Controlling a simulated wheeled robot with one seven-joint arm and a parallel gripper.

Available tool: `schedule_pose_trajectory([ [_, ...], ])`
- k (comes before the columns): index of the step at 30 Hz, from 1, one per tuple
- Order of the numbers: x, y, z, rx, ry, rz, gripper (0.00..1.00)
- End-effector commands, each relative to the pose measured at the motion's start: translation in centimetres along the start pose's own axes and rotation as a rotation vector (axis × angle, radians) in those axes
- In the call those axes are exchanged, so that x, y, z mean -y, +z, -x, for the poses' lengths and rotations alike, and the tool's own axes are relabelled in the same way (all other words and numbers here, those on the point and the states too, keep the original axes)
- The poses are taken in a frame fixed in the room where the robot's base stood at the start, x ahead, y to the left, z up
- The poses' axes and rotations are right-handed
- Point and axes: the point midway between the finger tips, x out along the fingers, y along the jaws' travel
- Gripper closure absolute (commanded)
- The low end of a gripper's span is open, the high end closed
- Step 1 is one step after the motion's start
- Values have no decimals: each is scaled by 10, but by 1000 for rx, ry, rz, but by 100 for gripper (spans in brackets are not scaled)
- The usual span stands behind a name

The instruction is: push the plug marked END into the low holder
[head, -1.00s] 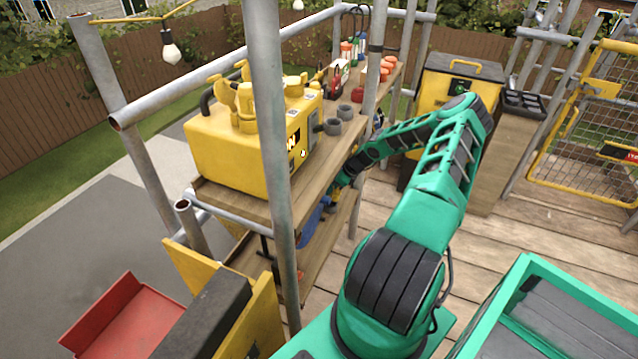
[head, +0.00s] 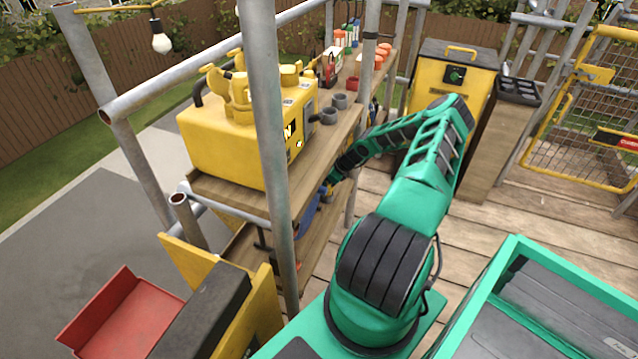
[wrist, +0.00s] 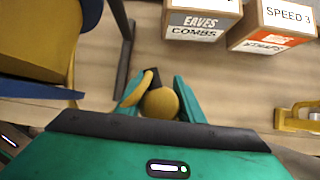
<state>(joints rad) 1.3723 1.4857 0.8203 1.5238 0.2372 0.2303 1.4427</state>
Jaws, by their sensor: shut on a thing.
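My gripper (wrist: 160,100) shows at the lower middle of the wrist view, with its teal fingers shut on a yellow, round-topped piece (wrist: 160,103) that I take for the plug. A small dark part sits at its upper left edge. No END marking is readable on it. Below it is a wooden shelf surface, and I cannot tell whether the piece touches anything there. I cannot make out the low holder for sure. In the head view my arm reaches in at the shelf unit's side, and the gripper and its load are hidden there.
Boxes labelled EAVES COMBS (wrist: 200,20) and SPEED 3 (wrist: 275,24) stand at the wrist view's top right; a yellow bracket (wrist: 300,118) is at right. A scaffold post (head: 268,130) stands in front.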

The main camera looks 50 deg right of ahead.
Motion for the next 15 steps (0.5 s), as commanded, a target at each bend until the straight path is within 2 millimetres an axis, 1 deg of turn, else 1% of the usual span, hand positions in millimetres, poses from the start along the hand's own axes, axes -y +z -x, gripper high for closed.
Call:
schedule_pose_trajectory([
  [6,1,-4,-6,0,-1,0,100],
  [15,1,-4,-7,0,-1,0,100],
])
